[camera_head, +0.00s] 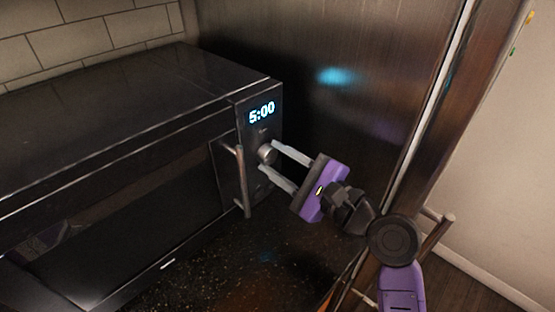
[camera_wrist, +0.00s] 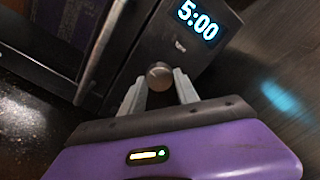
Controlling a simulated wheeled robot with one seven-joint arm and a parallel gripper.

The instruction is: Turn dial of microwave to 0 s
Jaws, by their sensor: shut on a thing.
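The black microwave (camera_head: 120,150) stands at the left with its door shut. Its lit display (camera_head: 262,112) reads 5:00, and this also shows in the wrist view (camera_wrist: 198,24). Below the display is the round metal dial (camera_head: 267,155), which is also in the wrist view (camera_wrist: 159,76). My purple gripper (camera_head: 272,168) reaches the panel from the right, with one finger on each side of the dial. The gripper is shut on the dial. In the wrist view the fingertips (camera_wrist: 160,84) flank it; the exact contact is small and partly hidden.
The vertical door handle (camera_head: 240,180) is close to the left of the dial. A tall dark metallic panel (camera_head: 340,100) rises behind and to the right of my gripper. Dark speckled counter (camera_head: 235,270) lies clear below the gripper.

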